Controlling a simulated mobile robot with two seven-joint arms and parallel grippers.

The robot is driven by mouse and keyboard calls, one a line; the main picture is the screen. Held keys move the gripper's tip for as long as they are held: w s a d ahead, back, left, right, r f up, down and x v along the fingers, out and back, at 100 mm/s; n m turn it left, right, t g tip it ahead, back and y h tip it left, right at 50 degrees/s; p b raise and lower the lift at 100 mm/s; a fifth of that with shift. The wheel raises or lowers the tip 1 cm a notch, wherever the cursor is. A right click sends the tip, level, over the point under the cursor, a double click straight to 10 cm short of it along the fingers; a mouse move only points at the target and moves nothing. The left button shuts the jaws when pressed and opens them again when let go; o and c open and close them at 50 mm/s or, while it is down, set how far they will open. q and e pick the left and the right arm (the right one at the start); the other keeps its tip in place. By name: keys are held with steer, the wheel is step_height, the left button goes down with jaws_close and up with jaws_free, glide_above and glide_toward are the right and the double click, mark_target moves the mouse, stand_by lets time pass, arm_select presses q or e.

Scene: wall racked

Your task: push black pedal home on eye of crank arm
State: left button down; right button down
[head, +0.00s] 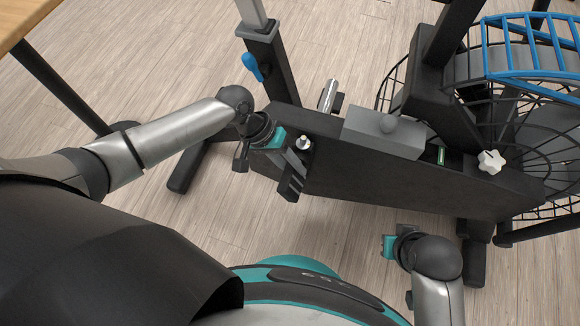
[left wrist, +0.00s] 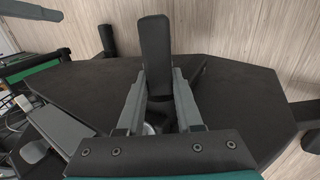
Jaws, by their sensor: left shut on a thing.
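My left gripper (head: 293,172) is at the near side of the exercise bike's dark frame, its fingers pointing down and right. It is shut on a black block, which I take as the black pedal (head: 289,189). In the left wrist view the black pedal (left wrist: 155,50) sticks out past the fingertips (left wrist: 160,92), against the dark frame. A small bright metal end (head: 303,143) shows right beside the fingers. The crank arm and its eye cannot be made out clearly, so I cannot tell how the pedal sits on it. My right gripper (head: 389,247) is apart from the bike, its fingers too small to read.
The bike's long dark body (head: 400,185) carries a grey box (head: 384,133) and a white star knob (head: 491,161). A caged wheel with a blue guard (head: 525,60) stands at right. A silver cylinder (head: 328,95) shows on the far side. A wooden tabletop (head: 22,20) is at upper left.

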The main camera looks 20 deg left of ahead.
arm_select(q)
steer(key=shift+w+r, duration=0.1)
steer(key=shift+w, duration=0.05)
steer(key=shift+c, duration=2.4)
jaws_free()
arm_select(e)
step_height(320, 180, up, 5)
arm_select(q)
steer(key=shift+a+r, duration=0.15)
steer(key=shift+r, duration=0.1)
steer(key=p+v, duration=0.7)
steer(key=v, duration=0.7)
steer(key=shift+a+r, duration=0.15)
steer(key=shift+r, duration=0.1)
arm_select(e)
steer(key=s+d+f, duration=0.1)
steer(key=s+f, duration=0.1)
steer(key=f, duration=0.5)
steer(key=s+d+f+g, duration=0.1)
steer(key=s+f, duration=0.2)
steer(key=f, duration=0.4)
steer(key=shift+s+d+f, duration=0.2)
steer(key=shift+f, duration=0.1)
